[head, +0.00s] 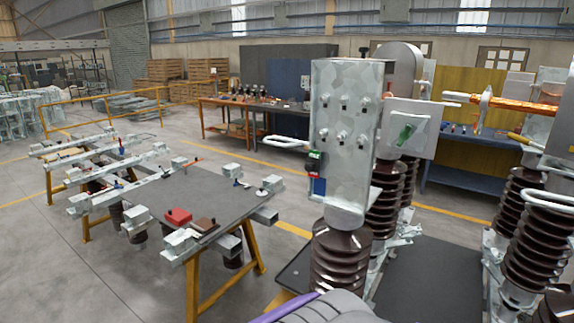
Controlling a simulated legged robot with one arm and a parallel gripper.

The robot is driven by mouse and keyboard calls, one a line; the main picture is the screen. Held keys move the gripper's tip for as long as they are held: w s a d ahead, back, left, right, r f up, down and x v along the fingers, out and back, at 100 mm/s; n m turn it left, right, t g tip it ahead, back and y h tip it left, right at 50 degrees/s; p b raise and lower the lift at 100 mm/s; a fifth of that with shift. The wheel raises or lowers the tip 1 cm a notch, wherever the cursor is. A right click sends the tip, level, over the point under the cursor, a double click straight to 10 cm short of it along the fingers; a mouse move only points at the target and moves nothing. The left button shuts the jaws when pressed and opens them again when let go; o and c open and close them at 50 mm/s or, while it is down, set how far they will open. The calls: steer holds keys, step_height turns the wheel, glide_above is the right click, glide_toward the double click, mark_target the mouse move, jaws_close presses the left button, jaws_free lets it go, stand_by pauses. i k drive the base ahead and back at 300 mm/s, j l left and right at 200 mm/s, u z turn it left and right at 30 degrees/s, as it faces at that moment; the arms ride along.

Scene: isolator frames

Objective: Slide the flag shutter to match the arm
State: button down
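A pale square plate (412,127) stands upright at the centre right, on the right side of a tall galvanised plate. It bears a small tilted green piece (405,132), which may be the flag shutter; I cannot tell its slide position. A copper-coloured isolator arm (515,107) reaches in from the right edge, roughly level, with its tip right of the pale plate. A gap shows between the tip and the metal fitting beside the plate. My gripper is not identifiable in this view; only a grey ribbed and purple part, likely mine, shows at the bottom edge.
The tall galvanised plate (345,133) with several bolts stands on a brown ribbed insulator (340,262). More insulators (527,225) stand at the right. A bench (232,200) on yellow legs holds a red box (178,217) at the left. Open floor lies at the far left.

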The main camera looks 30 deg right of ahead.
mark_target(313, 164)
steer(key=k+l+z, duration=0.15)
steer(key=l+z, duration=0.25)
steer(key=k+l+z, duration=0.1)
steer(key=l+z, duration=0.15)
steer(key=z, duration=0.2)
steer(key=l+z, duration=0.4)
steer(key=k+j+u, duration=0.25)
